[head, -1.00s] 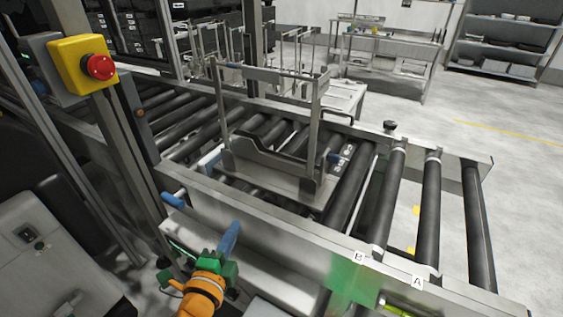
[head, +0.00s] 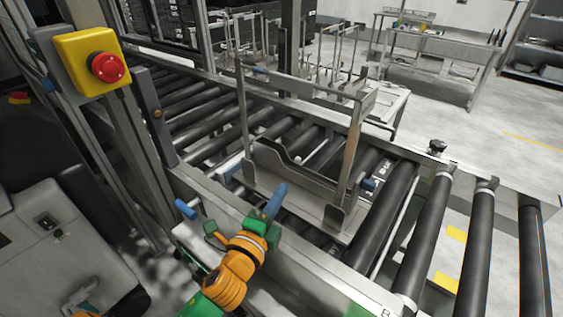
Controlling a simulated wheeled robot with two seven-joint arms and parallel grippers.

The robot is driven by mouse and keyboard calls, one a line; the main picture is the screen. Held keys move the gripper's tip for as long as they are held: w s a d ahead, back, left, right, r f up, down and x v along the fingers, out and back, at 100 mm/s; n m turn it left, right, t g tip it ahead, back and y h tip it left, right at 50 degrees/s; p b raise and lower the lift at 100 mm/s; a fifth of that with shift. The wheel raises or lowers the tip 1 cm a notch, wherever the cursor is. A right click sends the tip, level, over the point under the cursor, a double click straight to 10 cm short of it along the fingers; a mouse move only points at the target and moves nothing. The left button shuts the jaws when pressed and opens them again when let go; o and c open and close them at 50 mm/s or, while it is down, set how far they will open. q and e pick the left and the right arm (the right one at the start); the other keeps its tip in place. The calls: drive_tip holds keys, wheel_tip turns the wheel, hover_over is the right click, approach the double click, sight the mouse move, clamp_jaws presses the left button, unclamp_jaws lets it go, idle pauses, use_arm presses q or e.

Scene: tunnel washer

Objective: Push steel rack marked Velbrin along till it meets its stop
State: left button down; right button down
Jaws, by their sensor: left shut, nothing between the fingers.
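The steel rack (head: 318,205) stands upright on the roller conveyor. It has a flat base, two uprights and a top bar. My left gripper (head: 275,198), green with blue fingers on an orange wrist, is shut and empty. Its fingertips are over the conveyor's near rail, in front of the rack's base; I cannot tell whether they touch it. The stop cannot be made out with certainty.
The near side rail (head: 300,268) runs along the conveyor. Bare rollers (head: 432,235) lie to the right of the rack, and more lie to its left. A dark knob (head: 437,147) stands on the far rail. A red emergency button (head: 108,67) is on a post at left.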

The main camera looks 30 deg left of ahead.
sight(283, 168)
use_arm(q)
drive_tip(key=w, duration=0.3)
drive_tip(key=w+p, duration=0.1)
drive_tip(key=w, duration=0.3)
drive_tip(key=shift+w+a+r, duration=0.15)
drive_tip(key=shift+w, duration=0.15)
drive_tip(key=a, duration=0.2)
drive_tip(key=shift+w+a+p, duration=0.2)
drive_tip(key=shift+a+p, duration=0.15)
drive_tip(key=shift+a, duration=0.05)
drive_tip(key=shift+s+a, duration=0.1)
drive_tip(key=shift+a, duration=0.5)
drive_tip(key=shift+w+a, duration=0.25)
drive_tip(key=shift+a, duration=0.4)
drive_tip(key=shift+d+r, duration=0.1)
drive_tip(key=shift+d, duration=0.05)
